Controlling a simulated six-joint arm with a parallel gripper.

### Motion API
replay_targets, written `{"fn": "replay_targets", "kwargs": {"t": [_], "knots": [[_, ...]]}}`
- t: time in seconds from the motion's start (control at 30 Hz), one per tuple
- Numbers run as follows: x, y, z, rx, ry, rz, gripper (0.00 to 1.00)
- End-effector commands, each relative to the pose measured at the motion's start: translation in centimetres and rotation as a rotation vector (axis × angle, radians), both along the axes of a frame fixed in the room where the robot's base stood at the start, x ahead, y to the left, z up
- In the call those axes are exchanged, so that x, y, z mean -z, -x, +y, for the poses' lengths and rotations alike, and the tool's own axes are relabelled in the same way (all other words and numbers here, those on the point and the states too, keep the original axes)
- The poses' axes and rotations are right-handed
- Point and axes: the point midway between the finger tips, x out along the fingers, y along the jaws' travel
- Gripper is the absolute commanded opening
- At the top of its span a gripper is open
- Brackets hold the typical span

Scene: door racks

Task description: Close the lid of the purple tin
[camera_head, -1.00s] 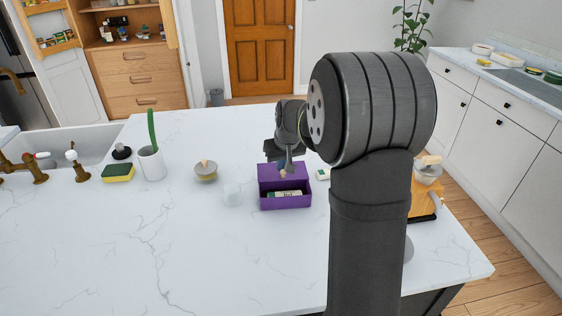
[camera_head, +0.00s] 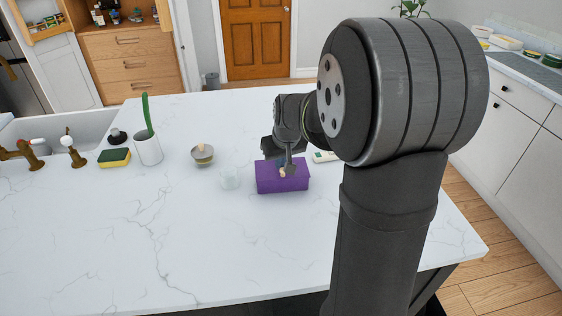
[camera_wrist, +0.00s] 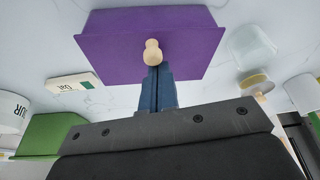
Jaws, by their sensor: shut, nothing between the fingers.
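The purple tin (camera_head: 283,186) stands on the marble counter, and its lid now lies down over the top, hiding the inside. I cannot tell whether the lid is fully flush. In the wrist view the purple lid (camera_wrist: 195,45) shows with a pale wooden knob (camera_wrist: 153,50). My gripper (camera_wrist: 158,72) is shut and empty, its fingertips right at the knob; whether they touch it is unclear. In the head view my gripper (camera_head: 288,168) is over the tin's lid, partly hidden by my arm.
A white item with print (camera_head: 325,156) lies just right of the tin. The counter in front is clear.

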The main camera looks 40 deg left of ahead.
Motion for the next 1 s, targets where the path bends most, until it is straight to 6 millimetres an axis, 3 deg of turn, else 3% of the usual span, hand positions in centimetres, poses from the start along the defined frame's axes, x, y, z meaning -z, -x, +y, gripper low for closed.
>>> {"fn": "replay_targets", "kwargs": {"t": [0.23, 0.6, 0.8, 1.0], "knots": [[-0.2, -2.0, 3.1, -0.001, -0.002, -0.002, 0.00], [-7.5, -0.5, 0.8, 0.000, -0.006, -0.005, 0.00], [-9.3, -0.1, 0.2, -0.001, -0.003, -0.003, 0.00], [-9.6, 0.0, 0.1, 0.000, -0.003, -0.002, 0.00]]}}
